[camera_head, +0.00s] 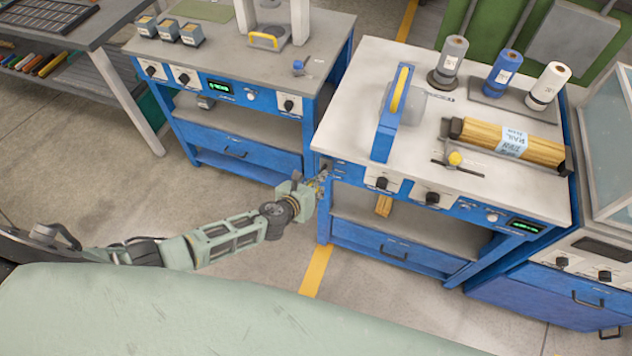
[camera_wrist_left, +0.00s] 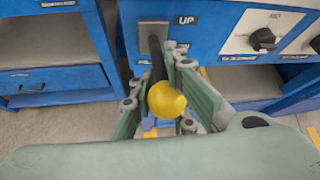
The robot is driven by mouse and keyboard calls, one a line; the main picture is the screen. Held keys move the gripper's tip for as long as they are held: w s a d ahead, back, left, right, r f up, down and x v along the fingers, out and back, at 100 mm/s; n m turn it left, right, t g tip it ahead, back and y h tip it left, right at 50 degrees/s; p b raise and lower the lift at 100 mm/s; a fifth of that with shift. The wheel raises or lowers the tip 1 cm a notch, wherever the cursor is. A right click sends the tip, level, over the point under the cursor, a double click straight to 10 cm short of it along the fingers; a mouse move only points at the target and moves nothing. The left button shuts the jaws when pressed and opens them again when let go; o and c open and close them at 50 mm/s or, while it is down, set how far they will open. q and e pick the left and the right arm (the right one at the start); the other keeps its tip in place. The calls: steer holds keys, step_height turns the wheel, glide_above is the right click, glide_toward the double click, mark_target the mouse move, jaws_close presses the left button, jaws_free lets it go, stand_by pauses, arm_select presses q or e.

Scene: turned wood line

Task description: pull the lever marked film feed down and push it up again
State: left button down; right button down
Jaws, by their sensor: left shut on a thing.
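The lever has a dark stem and a yellow ball knob (camera_wrist_left: 166,100) and sits on the blue front panel of the right-hand bench. A label reading UP (camera_wrist_left: 187,20) is beside the top of its slot. My left gripper (camera_wrist_left: 165,92) is shut on the lever, with a green finger on each side of the knob. In the head view my left gripper (camera_head: 318,184) is at the bench's left front corner, and the lever is mostly hidden there. Other labels by the lever are partly covered by the fingers, and I cannot read film feed. My right gripper is not in view.
Black knobs (camera_wrist_left: 262,40) are on the panel right of the lever. The bench top (camera_head: 345,108) holds a blue frame (camera_head: 386,128), several rolls and a wrapped wood bundle (camera_head: 510,142). Another blue bench (camera_head: 235,128) stands to the left, with a floor gap between.

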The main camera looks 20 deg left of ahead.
arm_select(q)
steer(key=shift+w+d+r, duration=0.2)
steer(key=shift+w+r, duration=0.1)
steer(key=shift+r, duration=0.15)
steer(key=shift+w+d+r, duration=0.15)
steer(key=shift+w+r, duration=0.15)
steer(key=shift+r, duration=0.15)
steer(key=c, duration=2.1)
jaws_free()
steer(key=o, duration=0.4)
steer(key=shift+s+r, duration=0.15)
steer(key=shift+s, duration=0.1)
steer(key=shift+s+d+f, duration=0.1)
steer(key=shift+s+f, duration=0.05)
steer(key=shift+f, duration=0.2)
steer(key=shift+s+a, duration=0.2)
steer(key=shift+a, duration=0.05)
steer(key=v, duration=1.1)
steer(key=shift+s+d+r, duration=0.1)
steer(key=shift+s+r, duration=0.1)
steer(key=shift+r, duration=0.05)
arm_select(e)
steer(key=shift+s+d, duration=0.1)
